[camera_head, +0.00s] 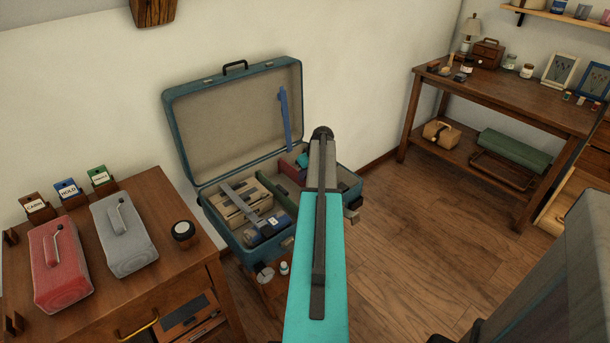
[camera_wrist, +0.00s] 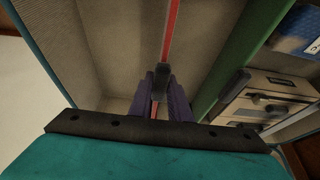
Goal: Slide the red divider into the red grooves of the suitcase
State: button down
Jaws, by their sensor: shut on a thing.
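The teal suitcase (camera_head: 176,135) stands open against the wall, its lid leaning back. In the wrist view my gripper (camera_wrist: 161,90) is shut on the red divider (camera_wrist: 171,30), which shows edge-on as a thin red strip between the dark fingers. The gripper points down into a bare, beige-lined compartment (camera_wrist: 120,50) of the suitcase. A green divider (camera_wrist: 235,70) stands to the right of the red one, apart from it. In the head view my arm hides the gripper and part of the suitcase's right side. I cannot make out the red grooves or whether the divider touches them.
Pale boxes (camera_head: 237,205) and a blue item (camera_head: 268,228) fill the suitcase's left part. A blue strip (camera_head: 284,118) stands against the lid. A wooden cabinet (camera_head: 165,290) with red and grey cases is at left. A workbench (camera_head: 490,90) is at right, with open floor before it.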

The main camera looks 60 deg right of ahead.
jog(key=shift+f, duration=0.6)
jog(key=c, duration=1.6)
grip_release()
jog(key=shift+o, duration=0.2)
jog(key=v, duration=1.3)
jog(key=shift+r+b, duration=0.3)
jog(key=shift+r, duration=0.05)
jog(key=shift+s, duration=0.1)
